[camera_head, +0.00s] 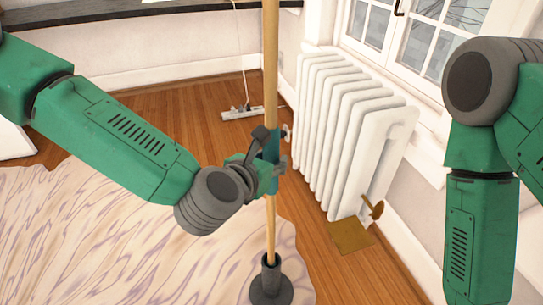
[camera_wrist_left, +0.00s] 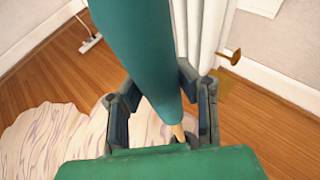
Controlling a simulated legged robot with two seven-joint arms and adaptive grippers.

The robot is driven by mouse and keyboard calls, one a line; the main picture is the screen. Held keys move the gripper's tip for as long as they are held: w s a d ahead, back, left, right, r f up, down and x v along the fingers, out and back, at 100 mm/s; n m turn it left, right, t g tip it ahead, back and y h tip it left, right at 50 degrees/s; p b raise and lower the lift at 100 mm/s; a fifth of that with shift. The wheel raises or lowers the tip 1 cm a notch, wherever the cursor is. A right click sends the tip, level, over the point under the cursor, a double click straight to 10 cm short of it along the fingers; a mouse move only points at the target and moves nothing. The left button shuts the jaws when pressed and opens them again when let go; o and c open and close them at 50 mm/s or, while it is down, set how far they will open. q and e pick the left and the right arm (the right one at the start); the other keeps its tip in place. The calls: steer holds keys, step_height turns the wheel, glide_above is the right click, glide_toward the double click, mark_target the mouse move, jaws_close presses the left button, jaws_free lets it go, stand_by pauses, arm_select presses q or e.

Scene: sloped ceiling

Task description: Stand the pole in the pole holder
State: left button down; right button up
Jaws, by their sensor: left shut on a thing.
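The pole (camera_head: 271,60) is a long, light wooden rod with a teal grip section, standing close to upright in the head view. My left gripper (camera_head: 272,162) is shut around the teal section. In the left wrist view the teal grip of the pole (camera_wrist_left: 143,50) runs between the fingers, with a bit of bare wood below. The pole holder (camera_head: 271,287) is a dark grey round base with a short tube. The pole's lower end meets the tube's mouth and looks to be in it; the depth cannot be told. My right gripper is out of view.
A white radiator (camera_head: 345,120) stands right of the pole, with a brass valve (camera_head: 373,208) at its foot. A pale patterned rug (camera_head: 130,245) covers the left floor. A power strip (camera_head: 241,112) lies on the wooden floor behind. Windows are at upper right.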

mark_target(268, 195)
arm_select(q)
steer(key=shift+f, duration=0.35)
steer(key=shift+d, duration=0.1)
steer(key=shift+f+b, duration=2.45)
steer(key=shift+f, duration=2.2)
